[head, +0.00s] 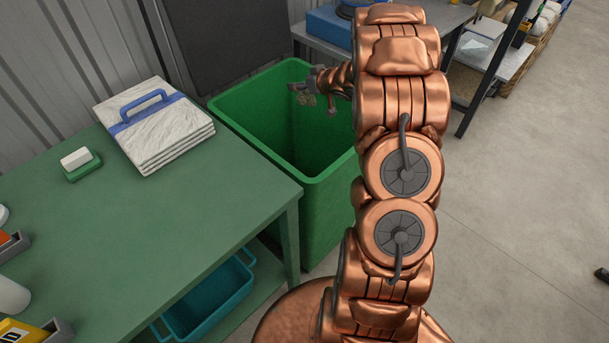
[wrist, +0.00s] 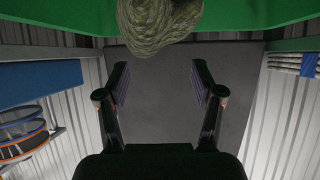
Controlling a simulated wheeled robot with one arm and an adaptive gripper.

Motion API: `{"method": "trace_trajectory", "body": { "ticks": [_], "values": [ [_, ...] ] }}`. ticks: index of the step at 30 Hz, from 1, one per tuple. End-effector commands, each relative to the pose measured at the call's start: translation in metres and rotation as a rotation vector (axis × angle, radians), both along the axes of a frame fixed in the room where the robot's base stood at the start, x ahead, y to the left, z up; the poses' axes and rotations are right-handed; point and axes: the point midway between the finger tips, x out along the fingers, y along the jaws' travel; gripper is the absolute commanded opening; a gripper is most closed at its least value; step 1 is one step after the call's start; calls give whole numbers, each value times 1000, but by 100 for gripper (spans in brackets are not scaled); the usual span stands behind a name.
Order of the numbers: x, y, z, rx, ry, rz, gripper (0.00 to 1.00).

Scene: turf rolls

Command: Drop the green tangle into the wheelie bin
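The green tangle (wrist: 157,20), a ball of olive-green strands, shows at the top edge of the wrist view, partly cut off. It lies beyond my fingertips and apart from both pads. My gripper (wrist: 158,78) is open, with nothing between its fingers. In the head view my gripper (head: 312,84) is over the opening of the green wheelie bin (head: 248,137), near its right rear side. A small olive patch shows just under it, too small to make out surely. The bin's green side (wrist: 60,12) is behind the tangle in the wrist view. My arm hides the bin's right part.
The bin's dark lid (head: 222,40) stands open against the wall. A green table (head: 160,220) adjoins the bin at left, holding folded white sheets (head: 165,140) with a blue handle. A blue box (head: 328,27) stands on a bench behind. The floor at right is mostly clear.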

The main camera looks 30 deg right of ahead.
Motion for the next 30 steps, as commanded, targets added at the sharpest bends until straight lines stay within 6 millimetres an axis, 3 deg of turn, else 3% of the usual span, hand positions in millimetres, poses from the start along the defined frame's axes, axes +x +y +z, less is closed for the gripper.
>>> {"method": "trace_trajectory", "body": {
  "ticks": [5,17,23,30],
  "values": [
    [0,0,0,0,0,0,89],
    [-3,-1,1,0,0,-1,89],
    [-19,-3,11,-1,0,-3,89],
    [-52,-7,28,0,1,-4,89]
  ]
}}
